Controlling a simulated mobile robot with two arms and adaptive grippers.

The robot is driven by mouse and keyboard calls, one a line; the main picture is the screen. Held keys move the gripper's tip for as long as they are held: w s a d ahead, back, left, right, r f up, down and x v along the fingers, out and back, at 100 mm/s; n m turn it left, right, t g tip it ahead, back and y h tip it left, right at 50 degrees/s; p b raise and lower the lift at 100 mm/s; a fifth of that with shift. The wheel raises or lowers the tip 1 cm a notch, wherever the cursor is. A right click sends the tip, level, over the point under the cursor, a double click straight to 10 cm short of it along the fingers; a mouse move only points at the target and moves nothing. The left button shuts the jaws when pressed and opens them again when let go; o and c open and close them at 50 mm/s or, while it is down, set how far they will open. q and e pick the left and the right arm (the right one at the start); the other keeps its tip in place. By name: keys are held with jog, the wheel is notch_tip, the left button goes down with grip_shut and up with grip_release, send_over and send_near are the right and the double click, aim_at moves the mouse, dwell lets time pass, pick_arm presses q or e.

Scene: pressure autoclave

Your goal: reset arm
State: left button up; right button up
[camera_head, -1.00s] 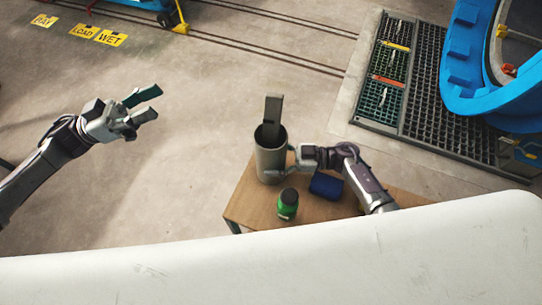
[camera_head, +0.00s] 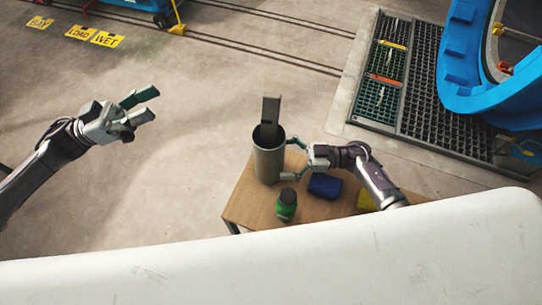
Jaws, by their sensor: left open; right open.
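My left gripper (camera_head: 147,108) is open and empty, held out over the bare floor at the left. My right gripper (camera_head: 291,160) is open above the small wooden table (camera_head: 246,207), just right of a grey cylindrical container (camera_head: 268,162). Its fingers point left toward the container; a small gap or light contact cannot be told apart. A flat grey piece (camera_head: 271,112) stands upright out of the container's mouth.
A green jar with a dark lid (camera_head: 286,206), a blue block (camera_head: 325,186) and a partly hidden yellow item (camera_head: 367,201) are on the table. A white surface (camera_head: 270,262) crosses the front. A blue ring (camera_head: 462,60) and floor grating (camera_head: 425,105) are at right.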

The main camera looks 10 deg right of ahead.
jog(key=d, duration=0.5)
jog(key=s+d, duration=0.1)
jog(key=d, duration=0.2)
